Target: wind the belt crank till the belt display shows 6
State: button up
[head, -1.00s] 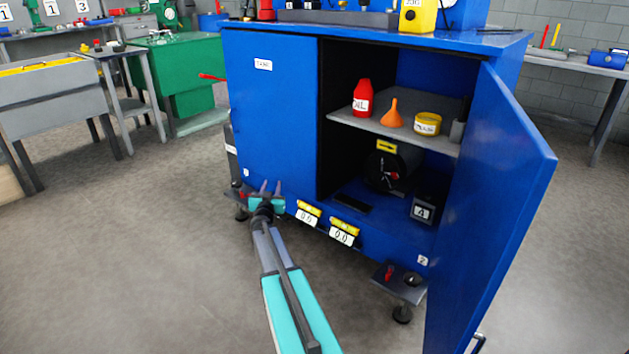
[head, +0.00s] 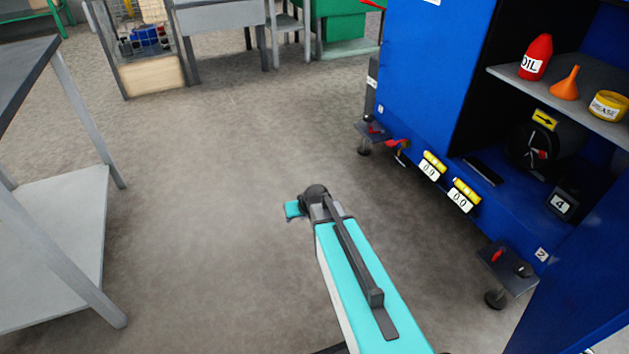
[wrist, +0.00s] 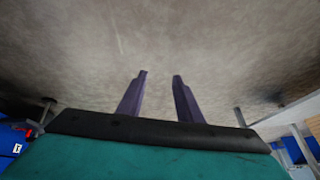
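The blue cabinet (head: 428,75) stands at the right with its door open. On its lower floor is a dark round part (head: 530,145) with red and light marks, under a yellow arrow sign (head: 544,119); I cannot tell whether this is the belt crank. Beside it a small dark display (head: 561,203) shows 4; its name is not readable. My gripper (wrist: 160,75) is open and empty, its two purple fingers apart above bare floor. In the head view my wrist is left of the cabinet, clear of it, and the fingers are hidden.
The open door (head: 590,270) fills the lower right. A shelf (head: 610,122) holds an oil bottle (head: 537,57), funnel (head: 566,83) and grease tin (head: 607,105). A grey table (head: 60,240) stands left. Open floor lies between.

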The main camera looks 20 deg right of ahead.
jog(key=s+a+f+g, duration=0.1)
jog(key=s+f+g, duration=0.2)
jog(key=s+f, duration=0.4)
jog(key=s+a+f+g+h, duration=0.1)
jog(key=s+f+g, duration=0.3)
jog(key=s, duration=1.7)
jog(key=s+a+f+g, duration=0.3)
jog(key=s+f, duration=0.6)
jog(key=s, duration=0.4)
jog(key=shift+s+a+f+n+g, duration=0.15)
jog(key=shift+s+f+n+g, duration=0.15)
jog(key=shift+s+f+g, duration=0.1)
jog(key=shift+s, duration=0.1)
